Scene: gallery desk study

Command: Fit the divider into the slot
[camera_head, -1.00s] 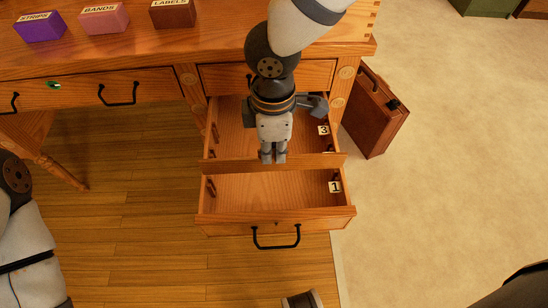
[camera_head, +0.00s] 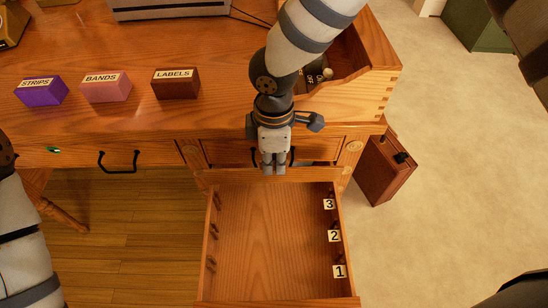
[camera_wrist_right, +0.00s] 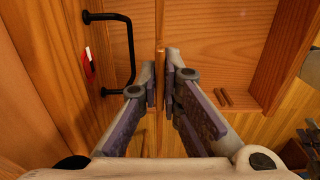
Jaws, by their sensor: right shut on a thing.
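My right gripper (camera_head: 274,168) is shut on the divider (camera_head: 225,176), a long thin wooden board, near its middle. The board runs left to right at the back end of the open drawer (camera_head: 262,245), near the desk front and behind tag 3 (camera_head: 329,203). How high it is above the drawer is hard to tell. Tags 2 (camera_head: 334,236) and 1 (camera_head: 340,271) mark further slots toward the front, with dark slot pieces on both side walls. In the wrist view the divider (camera_wrist_right: 160,35) shows as a thin edge between the fingers. My left gripper is out of view.
A closed desk drawer with a black handle (camera_wrist_right: 130,50) is close by the right gripper. Purple (camera_head: 41,91), pink (camera_head: 106,88) and brown (camera_head: 175,84) labelled boxes stand on the desk. A brown case (camera_head: 384,172) stands on the floor at right. The drawer floor is clear.

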